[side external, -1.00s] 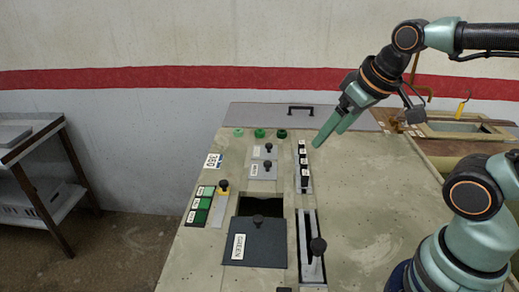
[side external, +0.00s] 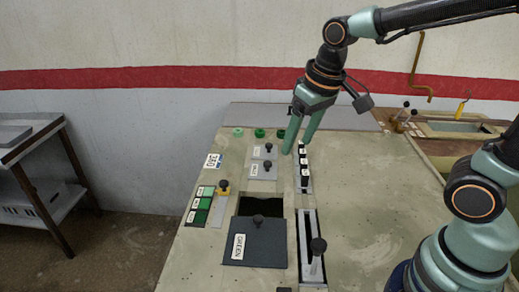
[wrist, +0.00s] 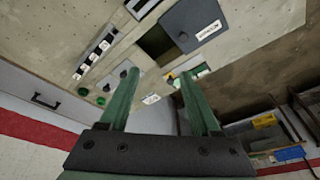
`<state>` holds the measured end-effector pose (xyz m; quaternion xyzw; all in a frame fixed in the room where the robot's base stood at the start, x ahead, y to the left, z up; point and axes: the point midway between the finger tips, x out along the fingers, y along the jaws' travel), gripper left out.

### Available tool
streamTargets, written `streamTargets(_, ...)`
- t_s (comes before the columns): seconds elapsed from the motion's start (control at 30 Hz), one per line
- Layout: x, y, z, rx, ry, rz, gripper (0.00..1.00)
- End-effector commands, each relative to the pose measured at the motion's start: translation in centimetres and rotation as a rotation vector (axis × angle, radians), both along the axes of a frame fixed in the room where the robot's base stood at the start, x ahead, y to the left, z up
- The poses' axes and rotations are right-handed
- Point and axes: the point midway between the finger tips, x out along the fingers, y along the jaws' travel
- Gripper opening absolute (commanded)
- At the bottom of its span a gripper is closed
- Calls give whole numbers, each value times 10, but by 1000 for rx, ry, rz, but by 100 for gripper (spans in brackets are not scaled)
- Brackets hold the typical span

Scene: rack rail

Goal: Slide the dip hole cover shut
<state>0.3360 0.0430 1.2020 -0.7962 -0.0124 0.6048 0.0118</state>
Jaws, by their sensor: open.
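The dip hole cover is a dark grey plate (side external: 272,250) with a black knob and a white label, lying low on the beige panel. The dark hole (side external: 247,207) shows open just beyond its far edge. In the wrist view the cover (wrist: 205,17) is at the top, with the open hole (wrist: 155,42) to its left. My gripper (side external: 294,148) is open and empty, above the far part of the panel, beyond the hole and apart from the cover. Its two green fingers (wrist: 161,75) are spread in the wrist view.
Two small grey plates with knobs (side external: 264,170) and a row of black switches (side external: 304,180) are beyond the hole. Green tiles (side external: 200,204) and a yellow-based knob (side external: 223,188) lie left. The panel's right side is clear.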

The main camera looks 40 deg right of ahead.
Motion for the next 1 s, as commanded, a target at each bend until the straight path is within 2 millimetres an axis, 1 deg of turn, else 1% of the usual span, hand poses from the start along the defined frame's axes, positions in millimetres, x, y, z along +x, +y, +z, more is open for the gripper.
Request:
streamTargets(0.03, 8, 9, -9, -1, 40, 5, 64)
streamTargets(0.2, 29, 35, -37, -9, 148, 5, 64)
streamTargets(0.3, 38, 49, -55, -17, 200, 4, 64)
streamTargets(0.43, 45, 62, -73, -28, 247, 2, 64)
streamTargets(0.57, 48, 68, -83, -34, 269, 0, 64)
streamTargets(0.77, 47, 69, -98, -36, 276, -1, 64)
streamTargets(0.87, 47, 69, -114, -36, 277, -1, 64)
streamTargets(1.0, 47, 69, -141, -36, 278, -1, 64)
